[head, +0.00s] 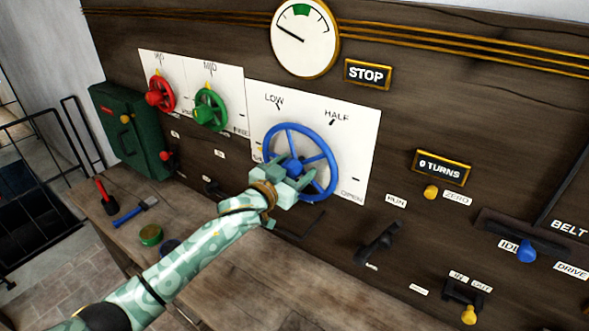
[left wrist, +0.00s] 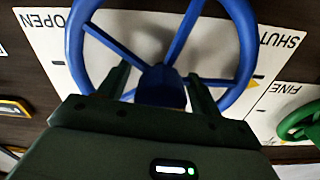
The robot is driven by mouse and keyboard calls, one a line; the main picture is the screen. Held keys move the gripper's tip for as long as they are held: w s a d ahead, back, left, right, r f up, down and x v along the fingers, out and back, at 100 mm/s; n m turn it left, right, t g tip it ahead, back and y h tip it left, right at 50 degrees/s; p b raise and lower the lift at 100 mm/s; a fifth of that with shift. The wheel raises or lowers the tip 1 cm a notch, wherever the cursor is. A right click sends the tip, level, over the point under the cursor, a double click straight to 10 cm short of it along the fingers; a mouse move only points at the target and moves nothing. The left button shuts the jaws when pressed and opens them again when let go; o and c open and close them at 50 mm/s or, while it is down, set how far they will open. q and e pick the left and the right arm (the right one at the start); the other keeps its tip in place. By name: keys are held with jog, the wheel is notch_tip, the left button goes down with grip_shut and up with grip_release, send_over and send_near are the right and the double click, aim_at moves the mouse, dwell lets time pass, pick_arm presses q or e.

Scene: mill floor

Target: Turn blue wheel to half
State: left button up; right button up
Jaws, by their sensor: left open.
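The blue wheel (head: 324,150) is mounted on a white plate (head: 357,135) marked LOW, HALF and OPEN. My left gripper (head: 294,170) is in front of its hub, with the fingers pointing at the wheel. In the left wrist view, the two open fingers (left wrist: 160,90) stand on either side of the blue hub (left wrist: 161,88), and the rim of the blue wheel (left wrist: 247,45) arches beyond them. I cannot tell whether the fingers touch the hub. The plate's OPEN and SHUT labels show upside down there. My right gripper is not in view.
A red wheel (head: 160,93) and a green wheel (head: 210,109) are left of the blue one. A gauge (head: 305,38) and STOP sign (head: 367,74) are above. A black lever (head: 378,243) is at lower right. A hammer (head: 134,212) and green tin (head: 150,235) lie on the bench.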

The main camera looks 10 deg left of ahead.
pick_arm(q)
jog(key=shift+a, duration=0.1)
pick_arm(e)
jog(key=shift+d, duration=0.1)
pick_arm(q)
jog(key=c, duration=1)
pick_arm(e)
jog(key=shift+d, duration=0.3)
